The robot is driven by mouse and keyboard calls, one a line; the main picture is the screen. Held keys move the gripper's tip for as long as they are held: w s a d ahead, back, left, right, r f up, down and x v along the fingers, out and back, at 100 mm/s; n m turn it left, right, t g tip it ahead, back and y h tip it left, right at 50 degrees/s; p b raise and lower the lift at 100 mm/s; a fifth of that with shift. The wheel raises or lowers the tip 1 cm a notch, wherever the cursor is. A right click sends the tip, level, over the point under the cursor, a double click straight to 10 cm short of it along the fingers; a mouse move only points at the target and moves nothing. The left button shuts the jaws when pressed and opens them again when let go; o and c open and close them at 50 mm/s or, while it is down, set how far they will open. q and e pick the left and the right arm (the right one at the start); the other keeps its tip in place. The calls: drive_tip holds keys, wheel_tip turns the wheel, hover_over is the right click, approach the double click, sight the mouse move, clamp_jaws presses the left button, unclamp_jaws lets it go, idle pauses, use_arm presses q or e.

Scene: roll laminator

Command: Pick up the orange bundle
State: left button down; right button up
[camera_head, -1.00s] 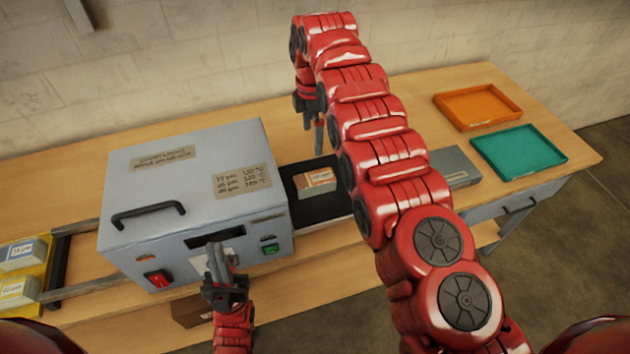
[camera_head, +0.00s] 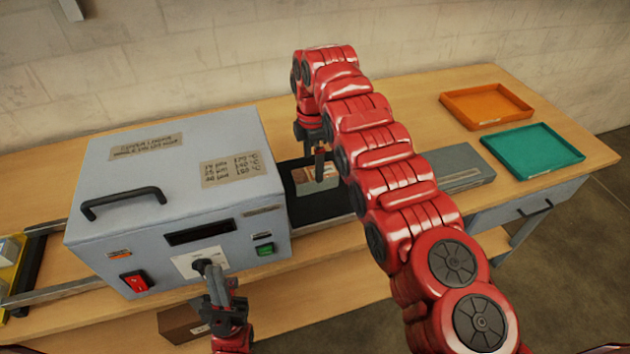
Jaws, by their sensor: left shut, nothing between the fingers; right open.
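The bundle, a small pale block with an orange-brown band (camera_head: 304,178), lies in the black outfeed tray (camera_head: 318,208) at the right side of the grey laminator (camera_head: 170,180). My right gripper (camera_head: 320,172) points down over the bundle, with its fingers covering part of it. Its fingers are open, but I cannot tell whether they straddle the bundle. My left gripper (camera_head: 211,278) is shut and empty. Its fingertips are at the dial on the white plate (camera_head: 188,265) on the laminator's front.
An orange tray (camera_head: 487,106) and a teal tray (camera_head: 533,151) stand empty at the table's right end. A grey box (camera_head: 462,168) sits right of my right arm. A yellow holder (camera_head: 8,280) is at the left edge. A brown box (camera_head: 182,325) sits below the tabletop.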

drive_tip(key=f+p, duration=0.1)
drive_tip(key=f, duration=0.1)
drive_tip(key=f+p, duration=0.1)
drive_tip(key=f, duration=0.1)
drive_tip(key=shift+s+d+f+p, duration=0.1)
drive_tip(key=shift+d+p, duration=0.15)
drive_tip(key=shift+p, duration=0.1)
drive_tip(key=shift+f, duration=0.3)
clamp_jaws()
drive_tip(key=shift+r, duration=0.1)
